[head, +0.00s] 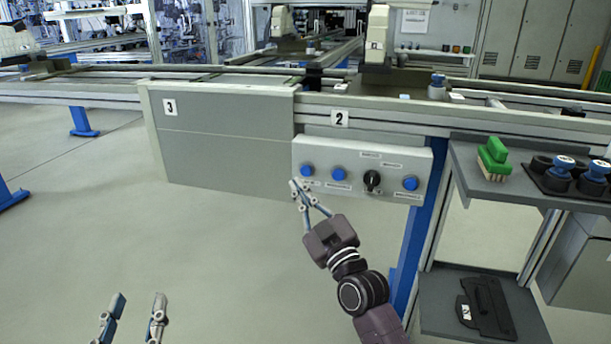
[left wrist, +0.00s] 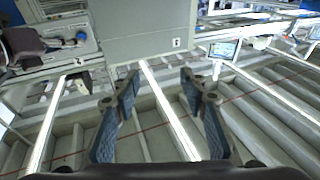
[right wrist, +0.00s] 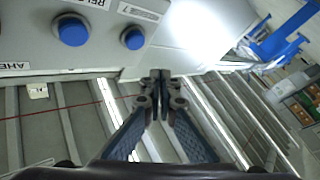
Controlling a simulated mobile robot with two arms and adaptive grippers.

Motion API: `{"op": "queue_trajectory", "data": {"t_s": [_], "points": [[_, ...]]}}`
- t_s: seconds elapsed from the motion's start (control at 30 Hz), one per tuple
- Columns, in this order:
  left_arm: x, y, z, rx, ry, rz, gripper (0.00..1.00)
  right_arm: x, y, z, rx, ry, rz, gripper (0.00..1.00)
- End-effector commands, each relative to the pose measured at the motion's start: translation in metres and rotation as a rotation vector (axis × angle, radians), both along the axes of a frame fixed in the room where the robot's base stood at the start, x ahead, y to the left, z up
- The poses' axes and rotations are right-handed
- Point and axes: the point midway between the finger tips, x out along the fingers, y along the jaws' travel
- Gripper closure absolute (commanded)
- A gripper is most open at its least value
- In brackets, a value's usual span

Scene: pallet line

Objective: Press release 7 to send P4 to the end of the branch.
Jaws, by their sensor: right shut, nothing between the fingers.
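A grey control box (head: 362,165) hangs on the line's front below sign 2. It carries blue buttons at left (head: 306,170), second (head: 338,174) and right (head: 410,183), and a black rotary knob (head: 372,181). My right gripper (head: 295,184) is shut and empty beside the left button, at the box's lower left. The right wrist view shows its fingertips (right wrist: 160,76) below two blue buttons (right wrist: 72,30) (right wrist: 133,38), apart from both. My left gripper (head: 132,318) is open and empty over the floor. I cannot identify P4.
A grey panel marked 3 (head: 220,140) stands left of the box. A blue post (head: 415,245) and a shelf with a green brush (head: 493,158) and blue-topped parts (head: 558,168) stand to the right. Light-coloured blocks (head: 376,40) stand on the line.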

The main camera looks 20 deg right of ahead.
Motion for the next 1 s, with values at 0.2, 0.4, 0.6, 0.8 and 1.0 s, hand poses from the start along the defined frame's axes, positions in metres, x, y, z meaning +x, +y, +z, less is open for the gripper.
{"op": "queue_trajectory", "data": {"t_s": [0.2,0.4,0.6,0.8,1.0], "points": [[-0.008,-0.002,0.030,-0.040,-0.145,-0.009,0.60,0.008,-0.005,-0.001,0.000,-0.001,0.000,1.00],[-0.020,-0.002,0.056,-0.075,-0.273,-0.017,0.60,0.020,-0.013,-0.001,-0.001,-0.002,0.001,1.00],[-0.031,-0.002,0.074,-0.101,-0.362,-0.021,0.60,0.029,-0.019,0.000,-0.002,-0.002,0.001,1.00],[-0.035,-0.001,0.081,-0.111,-0.398,-0.023,0.60,0.032,-0.021,0.000,0.001,0.000,0.002,1.00],[-0.036,-0.001,0.082,-0.111,-0.401,-0.023,0.60,0.032,-0.021,0.000,0.001,0.000,0.002,1.00]]}}
